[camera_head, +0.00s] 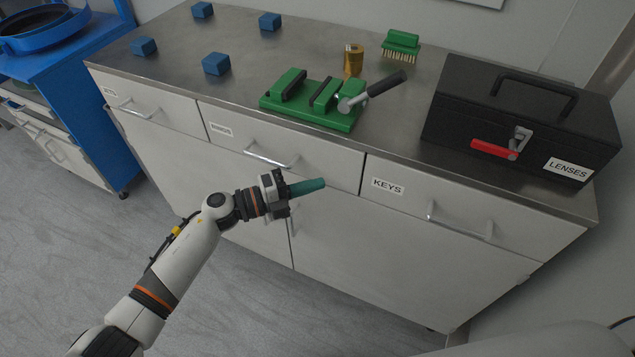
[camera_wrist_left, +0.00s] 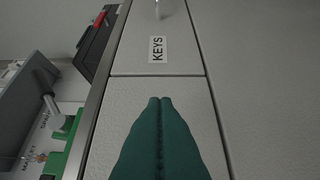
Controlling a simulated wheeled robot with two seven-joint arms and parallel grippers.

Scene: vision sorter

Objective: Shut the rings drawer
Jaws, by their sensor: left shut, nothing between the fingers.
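The middle drawer (camera_head: 320,162) of the grey cabinet has a bar handle (camera_head: 270,160) and a small label (camera_head: 221,130) that seems to read RINGS. Its front looks flush, or nearly so, with the KEYS drawer (camera_head: 480,205) to its right; a dark seam parts them. My left gripper (camera_head: 322,184) is shut and empty, its green fingers in front of the right part of the middle drawer. In the left wrist view the shut fingertips (camera_wrist_left: 160,100) lie over the drawer front (camera_wrist_left: 125,105); I cannot tell whether they touch it. My right gripper is not in view.
On the cabinet top (camera_head: 330,60) are a green vise (camera_head: 315,103), a brass cylinder (camera_head: 353,60), a green brush (camera_head: 402,42), several blue blocks (camera_head: 216,64) and a black LENSES toolbox (camera_head: 520,110). A blue cart (camera_head: 90,75) stands at left. The floor in front is clear.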

